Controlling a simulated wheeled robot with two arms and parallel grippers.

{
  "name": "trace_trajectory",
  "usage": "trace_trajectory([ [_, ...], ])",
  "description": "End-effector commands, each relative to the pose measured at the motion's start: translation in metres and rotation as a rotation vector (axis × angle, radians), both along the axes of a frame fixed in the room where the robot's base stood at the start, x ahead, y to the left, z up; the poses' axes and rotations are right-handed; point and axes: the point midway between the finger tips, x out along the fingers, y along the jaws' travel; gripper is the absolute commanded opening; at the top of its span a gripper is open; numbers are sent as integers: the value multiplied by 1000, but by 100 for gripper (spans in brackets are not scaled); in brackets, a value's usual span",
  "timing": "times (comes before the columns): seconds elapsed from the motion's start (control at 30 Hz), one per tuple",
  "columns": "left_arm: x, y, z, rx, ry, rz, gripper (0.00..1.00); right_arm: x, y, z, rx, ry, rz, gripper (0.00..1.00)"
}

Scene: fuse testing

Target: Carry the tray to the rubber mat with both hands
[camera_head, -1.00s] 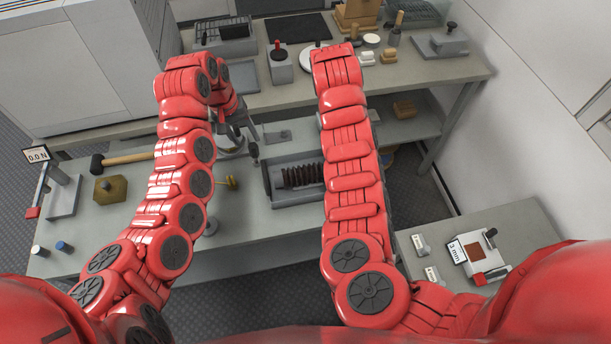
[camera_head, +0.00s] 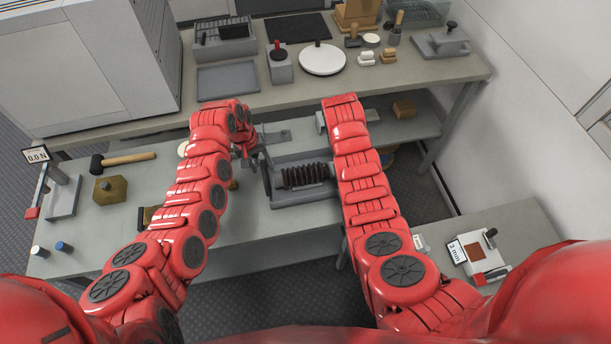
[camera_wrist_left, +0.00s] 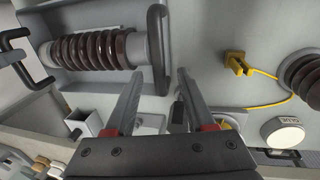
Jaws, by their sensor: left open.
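The grey tray (camera_head: 305,200) lies on the nearer bench between my arms, with a brown ribbed insulator (camera_head: 305,176) in it. In the left wrist view, the tray (camera_wrist_left: 95,88) has a dark bar handle (camera_wrist_left: 158,45) at its near end and another at its far end. My left gripper (camera_head: 257,152) is at the tray's left end. Its fingers (camera_wrist_left: 158,82) are open, with the handle lined up between their tips; no grip shows. My right arm reaches over the tray's right end and hides its gripper. The black rubber mat (camera_head: 297,26) lies flat on the back bench.
On the back bench stand a red-knobbed block (camera_head: 280,65), a white round plate (camera_head: 322,60) and an empty shallow tray (camera_head: 228,78), in front of the mat. A hammer (camera_head: 125,159) and a brass block (camera_head: 110,189) lie left of my left arm.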

Motion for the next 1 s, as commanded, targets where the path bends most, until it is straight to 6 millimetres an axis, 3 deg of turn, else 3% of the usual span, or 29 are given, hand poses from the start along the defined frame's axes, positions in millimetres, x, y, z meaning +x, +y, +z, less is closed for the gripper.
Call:
trace_trajectory([
  [0.3, 1, -5, -22, 0, -1, 0, 55, 0, -4, -22, 0, 3, -1, 35],
  [0.67, 1, -5, -24, -1, -2, 0, 53, 1, -4, -24, 0, 0, 1, 33],
  [0.83, 1, -5, -24, -1, -1, 0, 22, 1, -4, -24, 0, 0, 1, 2],
  [0.93, 1, -5, -24, -1, -1, 0, 4, 1, -4, -24, 0, 0, 1, 0],
  [1.0, 1, -5, -24, -1, -1, 0, 0, 1, -4, -24, 0, 0, 1, 0],
])
